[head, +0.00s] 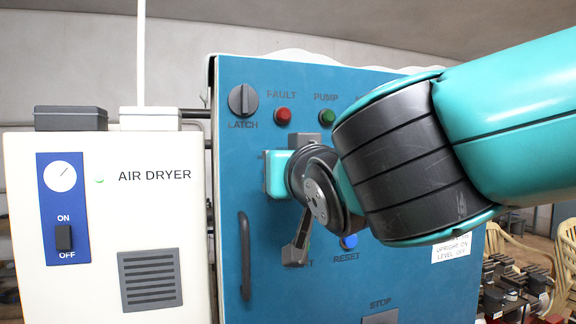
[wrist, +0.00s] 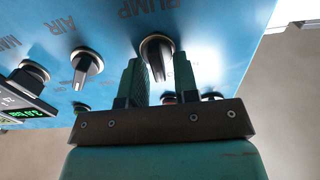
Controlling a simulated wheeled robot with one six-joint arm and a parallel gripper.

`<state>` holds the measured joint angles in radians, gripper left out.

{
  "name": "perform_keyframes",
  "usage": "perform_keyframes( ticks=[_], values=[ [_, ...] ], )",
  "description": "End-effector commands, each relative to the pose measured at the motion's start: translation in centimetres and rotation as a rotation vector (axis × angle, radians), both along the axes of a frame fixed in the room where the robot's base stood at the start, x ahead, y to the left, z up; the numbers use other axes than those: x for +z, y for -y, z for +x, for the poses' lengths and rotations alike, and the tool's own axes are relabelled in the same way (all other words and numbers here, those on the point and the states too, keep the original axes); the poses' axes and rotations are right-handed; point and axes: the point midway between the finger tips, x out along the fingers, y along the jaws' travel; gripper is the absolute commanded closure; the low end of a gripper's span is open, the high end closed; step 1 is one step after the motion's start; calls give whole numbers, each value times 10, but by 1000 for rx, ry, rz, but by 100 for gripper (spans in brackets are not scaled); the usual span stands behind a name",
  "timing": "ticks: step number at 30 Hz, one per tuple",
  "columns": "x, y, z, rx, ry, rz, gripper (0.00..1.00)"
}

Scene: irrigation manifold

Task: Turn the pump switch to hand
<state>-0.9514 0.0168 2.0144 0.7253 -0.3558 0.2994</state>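In the wrist view, a black rotary knob with a pale collar (wrist: 155,52) sits beside the upside-down PUMP lettering on the blue panel; I take it as the pump switch. My gripper (wrist: 158,66) has its two dark green fingers on either side of this knob. The fingers stand apart, with a gap showing on each side, and do not look closed on it. The fingers and the palm bar hide the panel below the knob, so its position markings cannot be read. In the head view my arm covers this switch and the fingers cannot be made out clearly.
The blue panel (head: 240,205) also carries a LATCH knob (head: 243,100), a red FAULT lamp (head: 283,116), a green PUMP lamp (head: 327,117) and a blue RESET button (head: 349,241). An AIR knob (wrist: 86,65) is beside the pump knob. An air dryer (head: 155,215) stands left.

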Motion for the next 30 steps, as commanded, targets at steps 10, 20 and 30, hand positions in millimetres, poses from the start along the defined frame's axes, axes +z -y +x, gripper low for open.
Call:
perform_keyframes(
  ticks=[10, 20, 30],
  values=[
    [0, 0, 0, 0, 4, -14, 95],
    [-2, -2, -1, 1, 50, -175, 95],
    [-3, -6, -2, 0, 131, -455, 95]
  ],
)
